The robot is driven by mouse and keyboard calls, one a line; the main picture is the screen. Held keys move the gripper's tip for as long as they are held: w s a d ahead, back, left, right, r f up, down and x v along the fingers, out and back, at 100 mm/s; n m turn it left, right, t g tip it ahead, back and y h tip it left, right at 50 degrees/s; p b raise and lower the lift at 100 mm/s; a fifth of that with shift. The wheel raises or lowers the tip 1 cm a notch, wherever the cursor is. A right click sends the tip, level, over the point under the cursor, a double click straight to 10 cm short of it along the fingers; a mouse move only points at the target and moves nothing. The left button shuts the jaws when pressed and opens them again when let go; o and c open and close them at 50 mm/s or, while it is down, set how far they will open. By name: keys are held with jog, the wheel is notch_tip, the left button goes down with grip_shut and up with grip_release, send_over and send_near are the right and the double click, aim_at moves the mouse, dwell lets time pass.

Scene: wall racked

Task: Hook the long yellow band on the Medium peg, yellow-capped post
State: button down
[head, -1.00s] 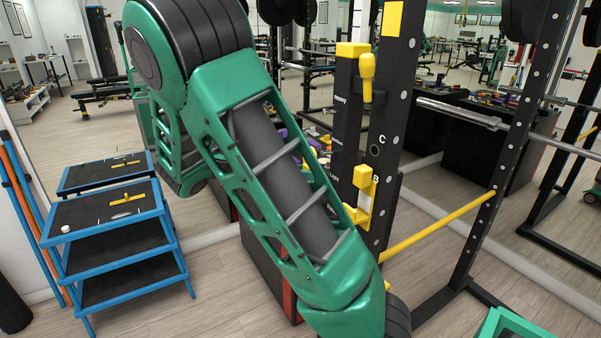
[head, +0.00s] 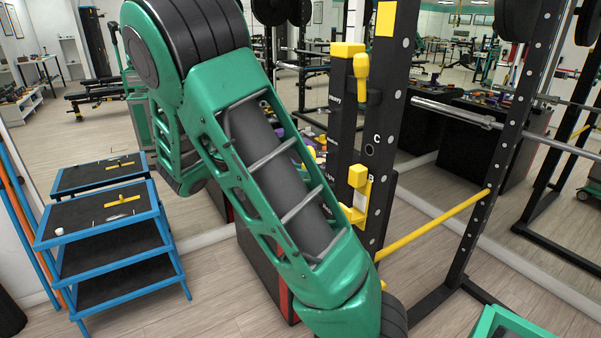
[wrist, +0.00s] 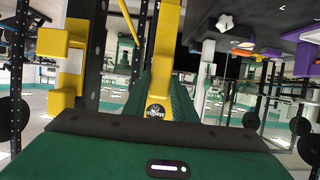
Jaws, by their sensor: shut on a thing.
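In the wrist view my gripper (wrist: 166,88) is shut on the long yellow band (wrist: 163,60). The band runs up the picture from between the green fingers, with a round black label near its lower end. In the head view my green arm hides the gripper and the band. The dark peg board (head: 342,120) on the rack carries the printed words Heavy, Medium and Light, partly hidden by my arm.
The black rack upright (head: 385,130) stands right beside the board, with yellow fittings (head: 362,75) on it. A yellow bar (head: 435,225) and a steel barbell (head: 455,113) extend to the right.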

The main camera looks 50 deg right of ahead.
jog(key=shift+s+d, duration=0.3)
jog(key=shift+d, duration=0.75)
jog(key=shift+s+d, duration=0.25)
jog(key=shift+d, duration=0.8)
jog(key=shift+d, duration=0.2)
jog(key=shift+f, duration=0.45)
dwell(0.7)
jog(key=c, duration=1.4)
grip_release()
jog(key=v, duration=1.1)
jog(key=shift+f, duration=0.15)
